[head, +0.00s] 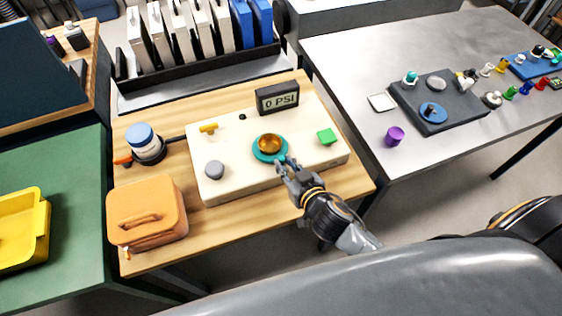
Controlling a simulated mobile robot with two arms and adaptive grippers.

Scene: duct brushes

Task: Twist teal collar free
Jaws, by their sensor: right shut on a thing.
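The teal collar (262,155) is a ring around the base of an amber, gold-coloured dome (269,143) on the cream panel block (228,178). My right gripper (284,163) reaches in from the lower right and is shut at the collar's near right edge. The fingertips partly hide that side of the collar. The collar sits level on the block, around the dome. My left gripper is out of view.
An orange case (146,212) and a blue-capped jar (142,137) stand left. A grey table (345,60) holds small parts.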

